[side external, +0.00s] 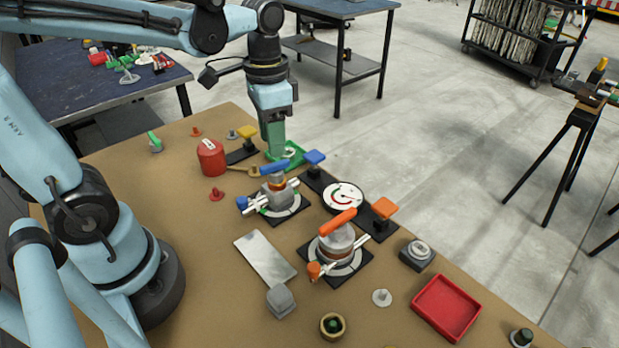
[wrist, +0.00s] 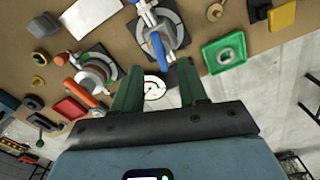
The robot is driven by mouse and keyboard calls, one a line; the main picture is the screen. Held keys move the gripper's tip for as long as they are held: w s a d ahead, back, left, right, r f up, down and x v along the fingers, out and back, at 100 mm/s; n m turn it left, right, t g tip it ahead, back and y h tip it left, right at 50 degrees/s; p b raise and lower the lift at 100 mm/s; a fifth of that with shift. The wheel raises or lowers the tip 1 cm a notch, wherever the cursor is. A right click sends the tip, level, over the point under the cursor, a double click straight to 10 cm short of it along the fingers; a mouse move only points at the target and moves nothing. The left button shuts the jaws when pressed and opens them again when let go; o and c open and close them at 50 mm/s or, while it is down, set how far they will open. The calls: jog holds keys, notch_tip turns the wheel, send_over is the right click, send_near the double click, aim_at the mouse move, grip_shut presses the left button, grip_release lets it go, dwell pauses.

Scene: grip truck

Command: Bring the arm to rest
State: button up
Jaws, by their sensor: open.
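My gripper (side external: 275,155) hangs pointing down at the far side of the brown table, just behind the blue-handled device (side external: 279,196) and by the green tray (side external: 298,155). In the wrist view its two green fingers (wrist: 159,66) stand apart with nothing between them. The blue handle (wrist: 158,50) lies just beyond the fingertips in that view. Whether the fingertips touch the tray or the device is unclear. Part of the green tray is hidden by the fingers in the side view.
An orange-handled device (side external: 337,250) and a round dial (side external: 343,197) stand nearby. A red can (side external: 211,158) is left of my gripper. A red tray (side external: 446,308) and a grey plate (side external: 265,258) lie nearer the front. Space above the table's right side looks clear.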

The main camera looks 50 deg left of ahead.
dwell(0.3)
jog(key=t, duration=0.1)
jog(key=s+n+t, duration=0.1)
jog(key=t, duration=0.1)
jog(key=shift+d+n, duration=0.3)
jog(key=shift+d, duration=0.1)
jog(key=n+t, duration=0.1)
jog(key=t, duration=0.1)
jog(key=n+t, duration=0.1)
jog(key=t, duration=0.1)
jog(key=shift+d, duration=0.35)
dwell(0.8)
